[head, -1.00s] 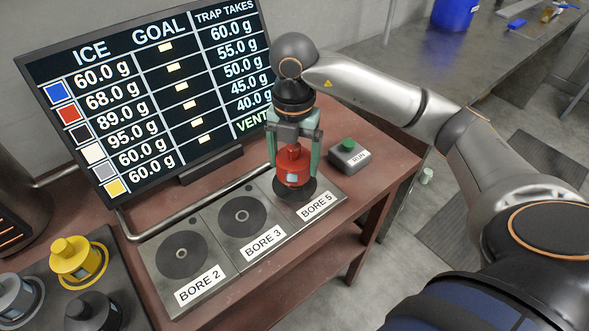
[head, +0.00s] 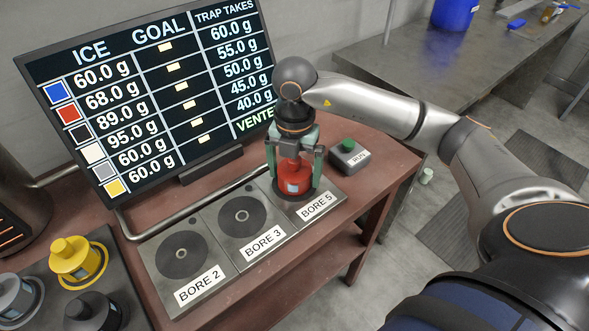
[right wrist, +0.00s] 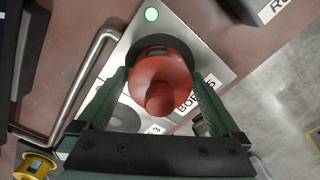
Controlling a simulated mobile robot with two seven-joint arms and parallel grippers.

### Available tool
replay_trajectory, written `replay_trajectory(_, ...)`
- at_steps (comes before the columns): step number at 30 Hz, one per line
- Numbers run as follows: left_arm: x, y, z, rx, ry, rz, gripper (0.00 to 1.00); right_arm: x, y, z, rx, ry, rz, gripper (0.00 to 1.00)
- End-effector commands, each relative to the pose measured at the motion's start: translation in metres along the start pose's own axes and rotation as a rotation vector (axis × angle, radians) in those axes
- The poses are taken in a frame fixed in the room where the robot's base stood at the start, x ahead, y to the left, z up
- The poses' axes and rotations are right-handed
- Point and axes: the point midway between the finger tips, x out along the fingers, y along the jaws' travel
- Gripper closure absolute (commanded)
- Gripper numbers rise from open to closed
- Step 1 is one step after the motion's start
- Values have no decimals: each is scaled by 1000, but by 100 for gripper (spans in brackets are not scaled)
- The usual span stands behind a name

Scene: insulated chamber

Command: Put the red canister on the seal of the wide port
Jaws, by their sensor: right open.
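The red canister (head: 292,180) stands upright on the dark round seal of the plate labelled BORE 5 (head: 318,206), and covers most of that seal. It also shows from above in the right wrist view (right wrist: 160,72), within the dark ring of the seal (right wrist: 139,52). My right gripper (head: 294,172) points down over the canister. Its green fingers are open, one on each side of the canister, and I see a gap beside it in the wrist view. My left gripper is not in view.
The BORE 3 plate (head: 263,243) and BORE 2 plate (head: 180,275) are empty. A RUN button box (head: 348,157) stands right of BORE 5. A metal rail (head: 190,207) runs behind the plates. Yellow (head: 78,262), grey and black canisters stand at lower left; a screen (head: 150,90) stands behind.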

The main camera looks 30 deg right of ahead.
Motion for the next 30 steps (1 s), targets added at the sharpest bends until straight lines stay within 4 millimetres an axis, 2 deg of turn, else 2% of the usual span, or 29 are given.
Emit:
replay_trajectory(5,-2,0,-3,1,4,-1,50,-12,1,1,1,-2,3,0)
replay_trajectory(8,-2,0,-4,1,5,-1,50,-31,1,1,0,-3,4,0)
replay_trajectory(15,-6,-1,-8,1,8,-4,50,-87,1,1,1,-5,4,0)
replay_trajectory(18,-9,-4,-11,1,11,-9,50,-103,0,1,0,-4,3,0)
replay_trajectory(24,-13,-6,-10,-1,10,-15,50,-121,0,0,1,-2,2,0)
replay_trajectory(30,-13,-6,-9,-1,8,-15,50,-124,0,0,1,1,0,0)
